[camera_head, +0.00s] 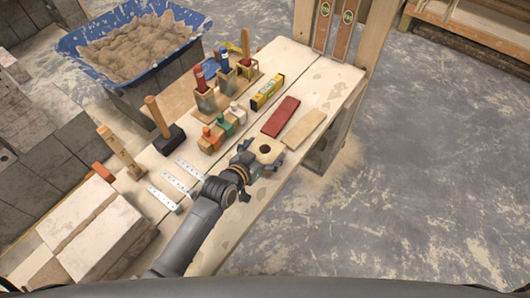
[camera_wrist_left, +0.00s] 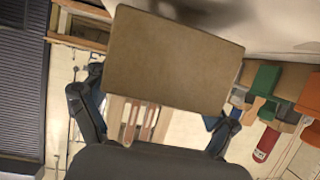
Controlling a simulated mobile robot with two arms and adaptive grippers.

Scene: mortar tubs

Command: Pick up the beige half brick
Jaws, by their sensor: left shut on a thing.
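In the left wrist view the half brick (camera_wrist_left: 172,60) is a large plain tan face between the fingers of the left gripper (camera_wrist_left: 155,112). Whether it touches the bench top is hard to tell. My right gripper is not in view.
The wooden workbench (camera_head: 331,79) carries a red tile (camera_head: 281,116), a beige tile (camera_head: 303,129), a yellow level (camera_head: 267,91), a mallet (camera_head: 165,130), metal brackets (camera_head: 178,181) and coloured-top blocks (camera_head: 226,122). A blue mortar tub (camera_head: 73,45) stands behind. Open floor lies right.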

